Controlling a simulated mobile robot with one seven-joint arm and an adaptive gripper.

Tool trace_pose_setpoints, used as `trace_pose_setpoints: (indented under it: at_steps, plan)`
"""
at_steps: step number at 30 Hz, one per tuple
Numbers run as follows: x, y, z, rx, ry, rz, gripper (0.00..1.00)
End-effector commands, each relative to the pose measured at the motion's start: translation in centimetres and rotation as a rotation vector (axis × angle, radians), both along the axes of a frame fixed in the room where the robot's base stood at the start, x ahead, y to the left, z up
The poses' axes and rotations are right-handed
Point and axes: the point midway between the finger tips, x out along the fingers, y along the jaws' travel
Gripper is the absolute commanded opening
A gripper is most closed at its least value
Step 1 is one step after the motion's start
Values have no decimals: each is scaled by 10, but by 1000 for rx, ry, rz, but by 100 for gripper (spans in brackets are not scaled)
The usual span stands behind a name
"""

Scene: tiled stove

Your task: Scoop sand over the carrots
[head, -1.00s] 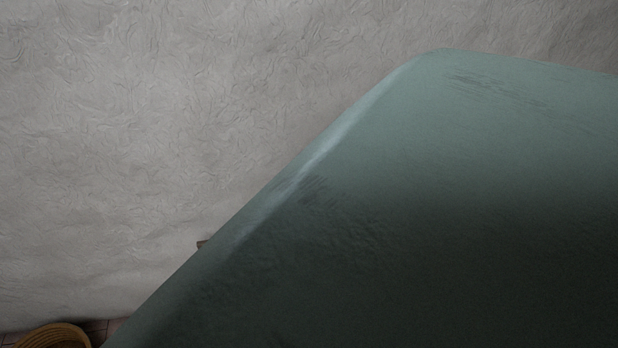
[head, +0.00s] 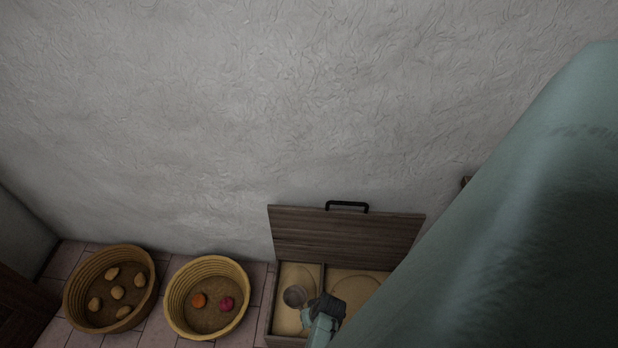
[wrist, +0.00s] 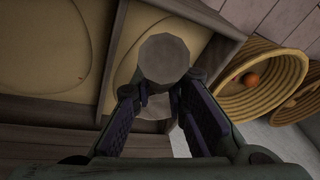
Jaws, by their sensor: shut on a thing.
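A wooden box with two sand-filled compartments stands by the wall, its lid (head: 345,235) open and upright. Sand shows in the left compartment (head: 289,322) and the right compartment (head: 358,288). A round grey scoop (head: 294,297) is over the left compartment; it also shows in the wrist view (wrist: 163,58). My gripper (head: 318,303) is shut on the scoop, its fingers on both sides of it. Whether the scoop touches the sand or holds any, I cannot tell. I make out no carrots. My arm hides the right part of the box.
A round basket (head: 245,321) with an orange thing (head: 198,300) and a red thing (head: 226,304) stands left of the box. Further left is a basket (head: 72,306) with several tan roots. A plaster wall (head: 250,110) rises behind.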

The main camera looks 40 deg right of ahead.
Motion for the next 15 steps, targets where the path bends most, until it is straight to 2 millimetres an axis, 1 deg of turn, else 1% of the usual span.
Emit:
trace_pose_setpoints:
  at_steps: [1, 3, 15]
  plan:
    - [0, 0, -8, 0, 0, -1, 0]
    - [0, 0, -18, 0, 0, -1, 0]
    - [0, 0, -57, 0, 0, -1, 0]
